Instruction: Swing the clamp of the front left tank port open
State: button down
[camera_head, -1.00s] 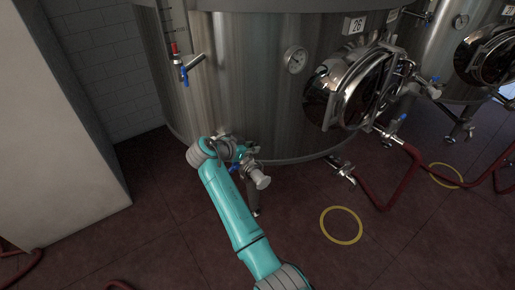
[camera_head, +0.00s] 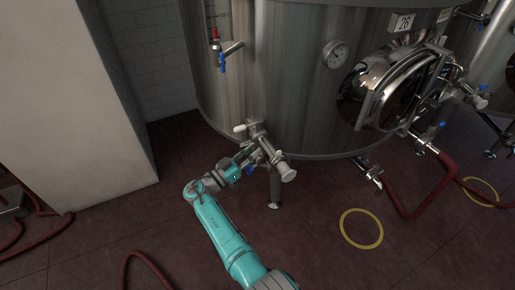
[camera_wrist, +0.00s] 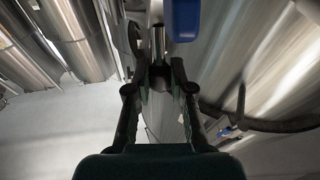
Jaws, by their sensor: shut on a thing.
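The front left tank port (camera_head: 262,146) is a steel fitting low on the big tank, with a pale capped end (camera_head: 288,174) pointing to the lower right and a blue valve handle (camera_head: 250,170) below. My gripper (camera_head: 243,157) reaches it from the left and front, and its fingertips are partly lost among the fittings. In the wrist view my gripper (camera_wrist: 160,75) has its fingers closed around a shiny metal bar (camera_wrist: 158,42), which looks like part of the clamp. A blue handle (camera_wrist: 183,18) is right beside it. I cannot tell how far the clamp is swung.
A small tap (camera_head: 222,58) with red and blue handles sits higher on the tank (camera_head: 275,90). A round hatch (camera_head: 400,90) and red hoses (camera_head: 405,210) are to the right. A white wall block (camera_head: 70,100) stands left.

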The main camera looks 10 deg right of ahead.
jog(key=shift+s+a+f+t+h, duration=0.1)
jog(key=shift+a+f+t+h, duration=0.2)
jog(key=shift+a+t, duration=0.1)
jog(key=c, duration=1)
grip_release()
jog(key=v, duration=1.2)
